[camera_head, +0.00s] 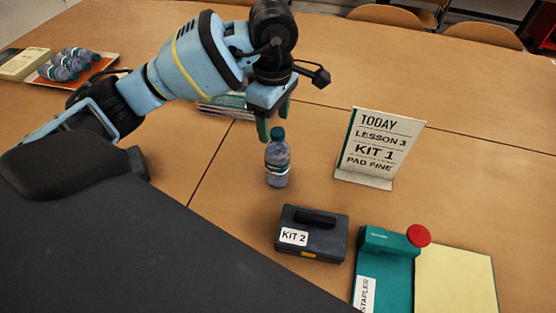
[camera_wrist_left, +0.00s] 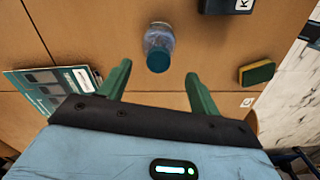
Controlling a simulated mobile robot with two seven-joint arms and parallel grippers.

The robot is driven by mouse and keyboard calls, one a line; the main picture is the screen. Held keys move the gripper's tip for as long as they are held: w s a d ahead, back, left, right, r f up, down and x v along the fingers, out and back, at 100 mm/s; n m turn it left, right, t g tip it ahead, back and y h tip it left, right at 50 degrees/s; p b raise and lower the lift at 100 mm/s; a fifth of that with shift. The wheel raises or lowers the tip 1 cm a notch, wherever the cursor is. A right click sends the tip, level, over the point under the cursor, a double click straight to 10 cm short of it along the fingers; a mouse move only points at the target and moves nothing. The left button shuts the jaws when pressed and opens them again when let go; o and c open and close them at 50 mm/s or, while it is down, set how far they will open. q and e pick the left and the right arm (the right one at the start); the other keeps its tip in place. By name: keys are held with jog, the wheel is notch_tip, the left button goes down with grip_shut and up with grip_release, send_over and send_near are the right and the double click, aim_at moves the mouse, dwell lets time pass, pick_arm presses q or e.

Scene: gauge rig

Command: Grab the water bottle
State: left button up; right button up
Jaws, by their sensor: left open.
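The water bottle (camera_head: 278,160) stands upright on the table, clear with a dark teal cap. My left gripper (camera_head: 274,122) is above and just behind it, fingers pointing down. In the left wrist view the bottle (camera_wrist_left: 159,46) lies ahead of the open green fingers (camera_wrist_left: 158,82), roughly centred between them but a little beyond their tips. The fingers look apart from the bottle and hold nothing. My right gripper is not in view.
A black KIT 2 case (camera_head: 312,236) sits in front of the bottle, a sign (camera_head: 379,147) to its right. A teal stapler pad (camera_head: 385,270) is front right. A booklet (camera_wrist_left: 50,90) and a sponge (camera_wrist_left: 257,73) lie nearby. More bottles rest on a tray (camera_head: 104,62) at far left.

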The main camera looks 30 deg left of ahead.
aim_at(277, 131)
pick_arm(q)
jog(key=shift+w+d+f, duration=0.1)
jog(key=shift+d+f, duration=0.05)
jog(key=shift+f, duration=1.15)
jog(key=shift+w+d+f, duration=0.1)
jog(key=shift+f, duration=1.15)
grip_shut()
